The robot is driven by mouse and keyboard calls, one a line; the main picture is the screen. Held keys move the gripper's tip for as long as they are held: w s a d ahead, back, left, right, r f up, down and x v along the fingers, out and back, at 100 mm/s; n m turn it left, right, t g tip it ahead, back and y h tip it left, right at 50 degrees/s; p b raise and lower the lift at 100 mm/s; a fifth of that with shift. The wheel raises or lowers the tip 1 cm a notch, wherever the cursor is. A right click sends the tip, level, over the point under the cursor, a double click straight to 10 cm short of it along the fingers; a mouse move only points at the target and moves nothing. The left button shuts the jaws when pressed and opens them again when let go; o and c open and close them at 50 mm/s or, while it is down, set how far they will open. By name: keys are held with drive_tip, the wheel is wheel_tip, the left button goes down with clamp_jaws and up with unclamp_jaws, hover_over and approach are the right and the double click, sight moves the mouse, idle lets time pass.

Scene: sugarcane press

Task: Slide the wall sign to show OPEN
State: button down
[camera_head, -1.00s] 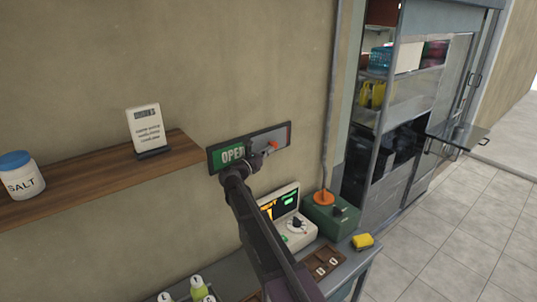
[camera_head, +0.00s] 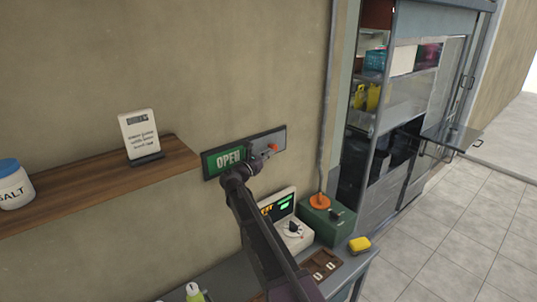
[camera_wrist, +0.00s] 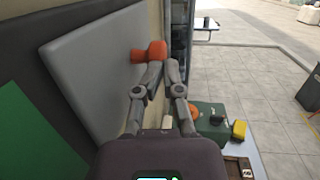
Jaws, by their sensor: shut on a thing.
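The wall sign (camera_head: 225,158) is a dark framed strip on the beige wall, with a green panel reading OPEN at its left and a grey sliding plate (camera_head: 281,138) at its right. In the wrist view the grey plate (camera_wrist: 90,60) is large, with a green patch at lower left. An orange knob (camera_wrist: 149,51) stands out from the plate near its right end. My gripper (camera_wrist: 164,70) is shut on the knob at the fingertips. In the head view my gripper (camera_head: 264,152) partly covers the plate's lower left.
A wooden shelf (camera_head: 90,185) with a salt jar (camera_head: 13,187) and a small white display (camera_head: 139,132) is to the left. Below are a cream device (camera_head: 290,222), a green box (camera_head: 322,222) and a yellow block (camera_head: 359,244). Open floor lies right.

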drive_tip(key=b+v, duration=0.2)
drive_tip(key=v, duration=1.2)
drive_tip(key=shift+s, duration=0.1)
drive_tip(key=s+d+f+m+g+y, duration=0.2)
drive_tip(key=s+d+f+m+g, duration=0.4)
drive_tip(key=d, duration=0.4)
drive_tip(key=s+d+f+m+g+y, duration=0.3)
drive_tip(key=s+d+f+m, duration=0.2)
drive_tip(key=d+f+m, duration=0.4)
drive_tip(key=s+d+f+m+g+y, duration=0.1)
drive_tip(key=s+f+m+g+y, duration=0.1)
drive_tip(key=s+m, duration=0.4)
drive_tip(key=s+d+f+m+g+y, duration=0.2)
drive_tip(key=s+f+m+y, duration=0.2)
drive_tip(key=s+y, duration=0.3)
drive_tip(key=shift+s+f+m+g, duration=0.35)
drive_tip(key=shift+s+m, duration=0.55)
drive_tip(key=shift+s, duration=0.55)
drive_tip(key=shift+r, duration=0.1)
